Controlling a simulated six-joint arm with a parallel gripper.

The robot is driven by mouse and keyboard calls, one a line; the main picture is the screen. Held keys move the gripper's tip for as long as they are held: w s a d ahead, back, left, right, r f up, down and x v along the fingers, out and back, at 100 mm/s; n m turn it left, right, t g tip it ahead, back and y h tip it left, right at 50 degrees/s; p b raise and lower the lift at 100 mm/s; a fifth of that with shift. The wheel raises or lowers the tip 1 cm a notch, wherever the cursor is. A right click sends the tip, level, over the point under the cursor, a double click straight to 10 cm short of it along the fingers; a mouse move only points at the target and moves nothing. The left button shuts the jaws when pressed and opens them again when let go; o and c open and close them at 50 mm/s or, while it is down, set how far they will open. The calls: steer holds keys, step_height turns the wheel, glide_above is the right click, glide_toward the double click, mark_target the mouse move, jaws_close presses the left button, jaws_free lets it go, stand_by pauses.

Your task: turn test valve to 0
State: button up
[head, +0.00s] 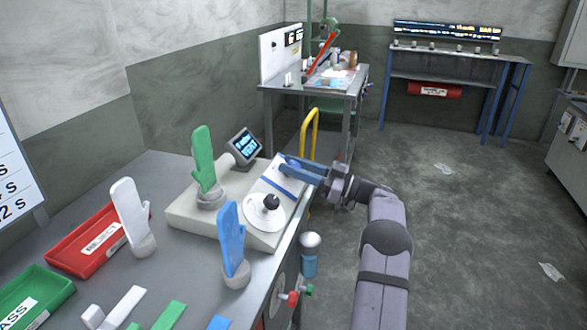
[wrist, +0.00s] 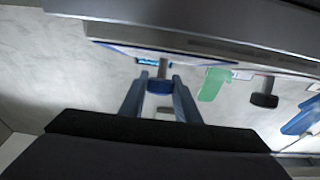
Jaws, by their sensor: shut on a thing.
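A grey test machine (head: 190,218) with a sloped white panel stands on the bench. My gripper (head: 290,164) is at the panel's upper end, its two blue fingers shut on a small blue knob. In the wrist view this blue knob (wrist: 160,86) sits between the fingertips of my gripper (wrist: 159,92). Its pointer and any scale numbers are too small or hidden to read. Lower on the panel is a black knob (head: 270,202) on a round white dial; it also shows in the wrist view (wrist: 265,97). No readable label tells which knob is the test valve.
Red (head: 88,243) and green (head: 30,300) trays lie left. A small screen (head: 244,146) stands behind. Floor at right is mostly clear.

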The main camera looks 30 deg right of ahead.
steer(key=shift+r+n+g+y, duration=0.15)
steer(key=shift+n+g+y, duration=0.6)
steer(key=shift+n, duration=0.25)
steer(key=o, duration=1)
steer(key=shift+o, duration=0.2)
steer(key=shift+s+d+f, duration=0.2)
steer(key=shift+d, duration=0.05)
steer(key=b+v, duration=0.1)
steer(key=v, duration=0.5)
steer(key=shift+s+d, duration=0.2)
